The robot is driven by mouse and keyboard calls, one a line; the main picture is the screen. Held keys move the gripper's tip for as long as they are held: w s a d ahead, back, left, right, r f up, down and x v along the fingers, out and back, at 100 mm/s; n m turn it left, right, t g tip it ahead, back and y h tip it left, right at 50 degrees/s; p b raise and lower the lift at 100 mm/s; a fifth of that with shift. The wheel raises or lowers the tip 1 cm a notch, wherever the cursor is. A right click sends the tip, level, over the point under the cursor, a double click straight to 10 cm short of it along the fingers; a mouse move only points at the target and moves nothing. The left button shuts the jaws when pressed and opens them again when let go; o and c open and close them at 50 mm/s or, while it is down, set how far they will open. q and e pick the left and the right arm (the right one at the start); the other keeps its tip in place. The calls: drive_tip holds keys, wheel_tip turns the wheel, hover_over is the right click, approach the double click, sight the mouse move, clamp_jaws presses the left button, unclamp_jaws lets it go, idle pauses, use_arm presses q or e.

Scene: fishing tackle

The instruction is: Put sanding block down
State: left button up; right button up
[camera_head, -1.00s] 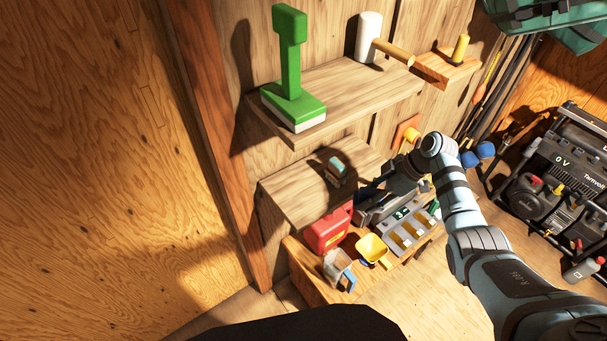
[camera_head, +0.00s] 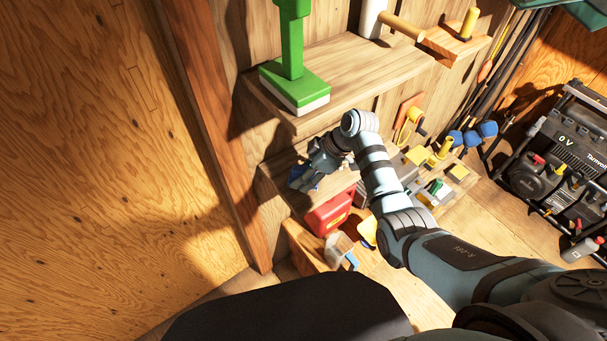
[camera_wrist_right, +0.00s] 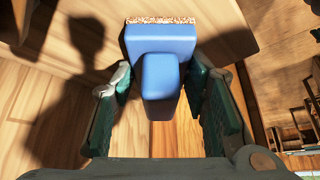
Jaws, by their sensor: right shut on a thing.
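The blue sanding block (camera_wrist_right: 160,42) is between the fingers of my right gripper (camera_wrist_right: 160,88) in the right wrist view. Its rounded blue grip faces the camera and a rough brown layer shows along its far edge. In the head view, my right gripper (camera_head: 313,170) is shut on the block (camera_head: 301,179) at the lower wooden shelf (camera_head: 279,172), under the upper shelf. The gripper and arm hide part of the block and shelf. Whether the block touches the shelf cannot be told. My left gripper is not in view.
The upper shelf (camera_head: 365,72) overhangs close by, holding a green tool with a pale base (camera_head: 293,85). A red container (camera_head: 327,214) and a clear cup (camera_head: 339,248) stand below. A yellow-handled item (camera_head: 440,150) is to the right. The lower shelf's left end looks clear.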

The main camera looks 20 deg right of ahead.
drive_tip(key=shift+s+r, duration=0.1)
drive_tip(key=shift+s, duration=0.05)
drive_tip(key=shift+d, duration=0.1)
drive_tip(key=o, duration=0.9)
drive_tip(key=shift+o, duration=0.2)
drive_tip(key=shift+d+r, duration=0.2)
drive_tip(key=shift+r, duration=0.2)
drive_tip(key=s+d, duration=0.1)
drive_tip(key=d, duration=0.2)
drive_tip(key=s+d, duration=0.2)
drive_tip(key=d, duration=0.2)
drive_tip(key=s+d, duration=0.2)
drive_tip(key=d, duration=0.2)
drive_tip(key=shift+r, duration=0.15)
